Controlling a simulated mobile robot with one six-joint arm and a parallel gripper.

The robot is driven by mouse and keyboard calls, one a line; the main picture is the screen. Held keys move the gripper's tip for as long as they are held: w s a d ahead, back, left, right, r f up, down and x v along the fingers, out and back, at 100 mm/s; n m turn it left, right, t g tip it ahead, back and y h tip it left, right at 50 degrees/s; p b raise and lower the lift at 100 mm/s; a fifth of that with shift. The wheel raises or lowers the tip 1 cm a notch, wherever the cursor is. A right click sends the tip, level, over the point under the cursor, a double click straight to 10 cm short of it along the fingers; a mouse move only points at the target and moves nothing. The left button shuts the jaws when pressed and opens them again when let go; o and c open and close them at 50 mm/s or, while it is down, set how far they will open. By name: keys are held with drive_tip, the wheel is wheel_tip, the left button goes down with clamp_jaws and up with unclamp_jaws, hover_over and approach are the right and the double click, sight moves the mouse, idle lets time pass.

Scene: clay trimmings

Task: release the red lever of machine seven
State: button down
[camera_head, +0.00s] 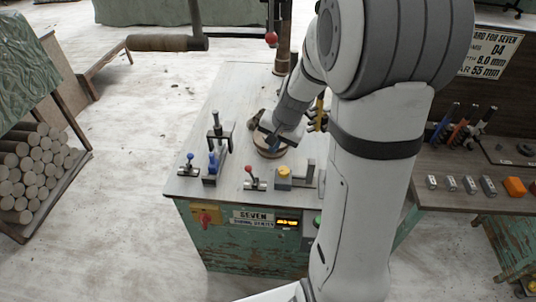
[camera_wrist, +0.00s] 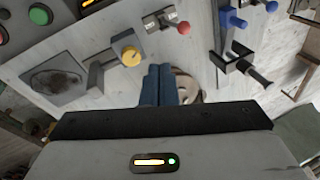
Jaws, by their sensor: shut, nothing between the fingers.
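Machine seven (camera_head: 245,245) is a worn green cabinet with a grey top and a "SEVEN" label on its front. A small lever with a red knob (camera_head: 249,170) stands near the front edge of the top. The lever also shows at the upper middle of the wrist view (camera_wrist: 183,28). My gripper (camera_head: 268,140) is shut and empty, behind and a little right of the red-knobbed lever, over a round brown piece (camera_head: 270,152). Its blue fingers (camera_wrist: 160,85) lie together in the wrist view, apart from the lever.
A blue-knobbed lever (camera_head: 188,160) and a dark clamp (camera_head: 216,140) stand to the left. A yellow knob (camera_head: 284,171) on a grey block is close on the right. Another red ball (camera_head: 271,38) tops the column area behind. A red switch (camera_head: 205,219) is on the front.

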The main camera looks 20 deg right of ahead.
drive_tip(key=shift+v, duration=0.9)
drive_tip(key=shift+a+r, duration=0.1)
drive_tip(key=s+a+r+n+h, duration=0.1)
drive_tip(key=s+a+r+n, duration=0.1)
drive_tip(key=s, duration=0.7)
drive_tip(key=s+a+r+n, duration=0.2)
drive_tip(key=s+r+n, duration=0.3)
drive_tip(key=s, duration=0.5)
wheel_tip(320, 180, up, 2)
drive_tip(key=shift+s+a+r+n+h, duration=0.15)
drive_tip(key=shift+s+a+n+h, duration=0.15)
drive_tip(key=shift+h, duration=0.1)
